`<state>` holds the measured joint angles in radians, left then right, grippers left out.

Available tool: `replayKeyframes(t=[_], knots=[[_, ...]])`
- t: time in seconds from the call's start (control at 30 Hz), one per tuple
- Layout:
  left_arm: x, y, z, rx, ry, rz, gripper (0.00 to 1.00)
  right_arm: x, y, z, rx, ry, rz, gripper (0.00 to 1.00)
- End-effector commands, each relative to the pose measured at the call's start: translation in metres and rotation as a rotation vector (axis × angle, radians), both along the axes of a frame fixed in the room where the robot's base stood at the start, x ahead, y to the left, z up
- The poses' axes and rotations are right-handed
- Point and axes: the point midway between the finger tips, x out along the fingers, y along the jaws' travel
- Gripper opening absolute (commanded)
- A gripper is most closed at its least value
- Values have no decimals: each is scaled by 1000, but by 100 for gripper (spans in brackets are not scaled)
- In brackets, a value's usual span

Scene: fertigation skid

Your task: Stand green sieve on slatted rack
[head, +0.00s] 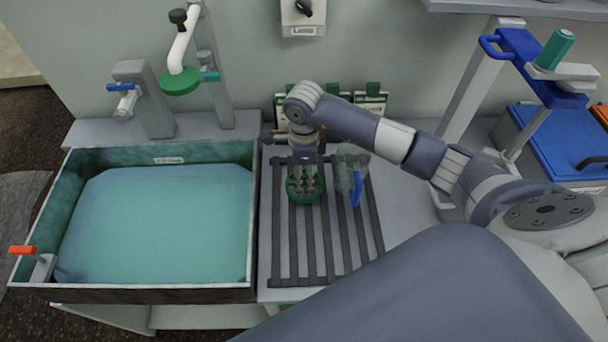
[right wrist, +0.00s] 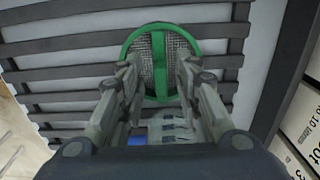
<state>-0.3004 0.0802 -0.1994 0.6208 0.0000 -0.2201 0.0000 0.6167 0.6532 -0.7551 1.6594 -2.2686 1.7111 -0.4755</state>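The green sieve (head: 306,201) is at the upper left part of the slatted rack (head: 308,270), partly hidden under my right gripper (head: 304,186). In the right wrist view the sieve (right wrist: 159,48) shows as a green ring with grey mesh and a green middle bar, with the rack slats (right wrist: 70,73) behind it. The fingers of my right gripper (right wrist: 158,74) are apart, one on each side of the bar, with gaps to it. I cannot tell whether they touch the rim. My left gripper is not in view.
A clear jug with a blue handle (head: 356,188) stands on the rack just right of my right gripper. A basin of teal liquid (head: 155,225) is left of the rack. Labelled cards (head: 371,102) stand behind it. The rack's front part is clear.

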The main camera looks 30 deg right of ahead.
Motion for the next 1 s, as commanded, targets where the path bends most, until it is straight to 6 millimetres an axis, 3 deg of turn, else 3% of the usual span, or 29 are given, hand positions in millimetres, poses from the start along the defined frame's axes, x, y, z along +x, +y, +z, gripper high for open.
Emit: replayKeyframes(t=[0.3,0.5,0.7,1.0], knots=[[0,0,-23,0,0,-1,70,2,-1,67,-2,-9,1,31],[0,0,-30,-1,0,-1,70,2,-1,99,-2,-6,0,31],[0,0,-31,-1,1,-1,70,1,-1,111,-2,-4,-1,31],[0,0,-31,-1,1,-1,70,1,-1,112,-1,-3,-1,31]])
